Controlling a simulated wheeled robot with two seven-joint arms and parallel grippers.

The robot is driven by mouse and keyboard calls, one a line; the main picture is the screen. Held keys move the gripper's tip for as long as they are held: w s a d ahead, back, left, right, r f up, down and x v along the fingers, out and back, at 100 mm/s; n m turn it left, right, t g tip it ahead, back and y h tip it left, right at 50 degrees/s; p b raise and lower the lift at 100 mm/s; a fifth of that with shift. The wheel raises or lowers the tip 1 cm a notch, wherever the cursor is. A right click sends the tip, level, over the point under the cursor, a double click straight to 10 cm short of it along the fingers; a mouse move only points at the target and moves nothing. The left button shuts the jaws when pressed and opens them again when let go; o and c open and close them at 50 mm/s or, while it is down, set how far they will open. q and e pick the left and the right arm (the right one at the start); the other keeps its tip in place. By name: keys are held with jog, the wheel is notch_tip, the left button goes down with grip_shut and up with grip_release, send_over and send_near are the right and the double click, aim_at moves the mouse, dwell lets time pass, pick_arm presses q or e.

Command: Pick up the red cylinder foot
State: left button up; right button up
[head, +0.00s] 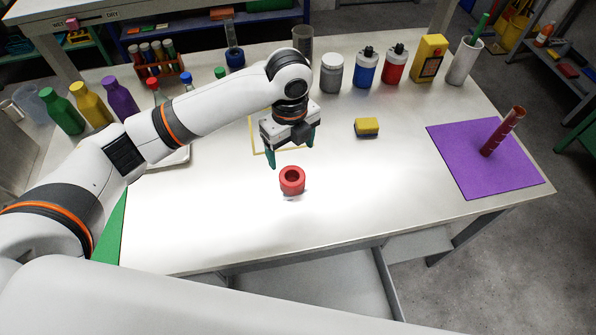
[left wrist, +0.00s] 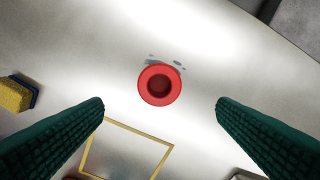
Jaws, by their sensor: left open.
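The red cylinder foot (head: 292,181) is a short red ring-like piece with a dark hole in its top. It stands on the white table near the middle front. In the left wrist view the red cylinder foot (left wrist: 160,85) shows from above, beyond and between the two green fingers. My left gripper (head: 291,156) is open and empty, above and just behind the foot, not touching it. In the left wrist view my left gripper (left wrist: 160,105) has its fingers wide apart. My right gripper is not in view.
A tall red cylinder (head: 503,131) stands on a purple mat (head: 463,178) at the right. A yellow sponge (head: 367,126) lies right of the gripper. A yellow outlined square (left wrist: 127,126) is on the table. Bottles and jars (head: 331,73) line the back. The table front is clear.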

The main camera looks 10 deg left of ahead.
pick_arm(q)
send_near(292, 176)
jog(key=shift+s+d+f+p, duration=0.1)
jog(key=shift+s+f+p, duration=0.05)
jog(key=shift+s+f, duration=0.35)
jog(key=shift+s+d+f+p, duration=0.15)
jog(key=shift+s+f, duration=0.1)
jog(key=shift+s, duration=0.3)
jog(key=shift+w+f, duration=0.1)
jog(key=shift+f, duration=0.5)
jog(key=shift+w+f+p, duration=0.1)
jog(key=shift+f+p, duration=0.35)
jog(key=shift+f, duration=1.9)
jog(key=shift+r, duration=0.1)
jog(key=c, duration=1.1)
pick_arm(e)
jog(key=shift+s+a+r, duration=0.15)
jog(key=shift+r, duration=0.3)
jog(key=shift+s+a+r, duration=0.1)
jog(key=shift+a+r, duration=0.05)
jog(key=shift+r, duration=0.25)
